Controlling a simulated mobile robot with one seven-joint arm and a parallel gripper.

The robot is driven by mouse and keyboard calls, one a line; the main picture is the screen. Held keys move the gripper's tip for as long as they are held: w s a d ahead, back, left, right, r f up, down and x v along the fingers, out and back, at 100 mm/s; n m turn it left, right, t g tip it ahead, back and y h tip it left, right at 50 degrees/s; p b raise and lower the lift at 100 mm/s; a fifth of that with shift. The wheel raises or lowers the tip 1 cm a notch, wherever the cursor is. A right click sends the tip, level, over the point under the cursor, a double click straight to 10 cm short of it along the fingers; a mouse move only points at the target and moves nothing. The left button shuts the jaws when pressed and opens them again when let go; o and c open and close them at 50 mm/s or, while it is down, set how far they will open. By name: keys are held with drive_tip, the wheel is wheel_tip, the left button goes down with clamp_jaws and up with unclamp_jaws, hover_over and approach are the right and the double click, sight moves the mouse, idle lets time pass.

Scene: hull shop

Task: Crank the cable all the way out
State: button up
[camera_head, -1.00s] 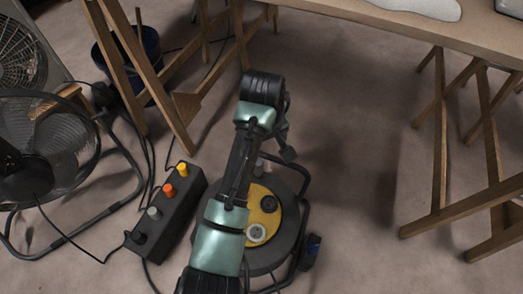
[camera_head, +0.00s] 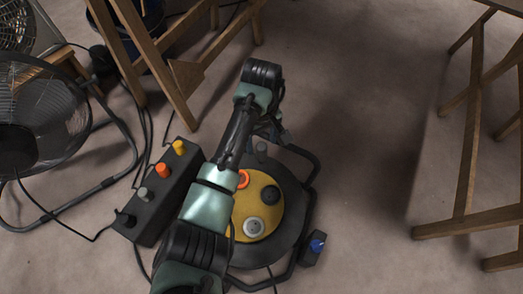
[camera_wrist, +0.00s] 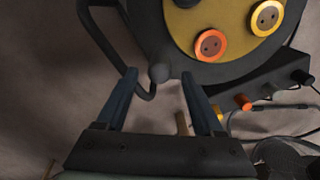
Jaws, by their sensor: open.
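The cable reel is a dark drum with a yellow face (camera_head: 266,196) and sockets, held in a black tube frame; part of it is behind my arm. A grey knob (camera_head: 262,148), apparently the crank handle, stands at the drum's far edge. In the wrist view the rounded knob (camera_wrist: 160,73) sits between the fingertips of my open gripper (camera_wrist: 158,76). I see a gap on both sides and cannot tell its height against the tips. In the head view my gripper (camera_head: 276,132) points down beside the knob.
A dark power strip (camera_head: 160,195) with yellow, orange, grey and black plugs lies left of the reel. A blue plug (camera_head: 317,245) sits at the reel's right. A floor fan (camera_head: 40,120) and wooden trestles (camera_head: 150,60) stand left; another trestle (camera_head: 470,150) stands right. Floor between is clear.

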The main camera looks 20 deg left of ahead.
sight(261, 146)
drive_tip(key=shift+f+b, duration=0.75)
drive_tip(key=shift+f, duration=0.8)
clamp_jaws()
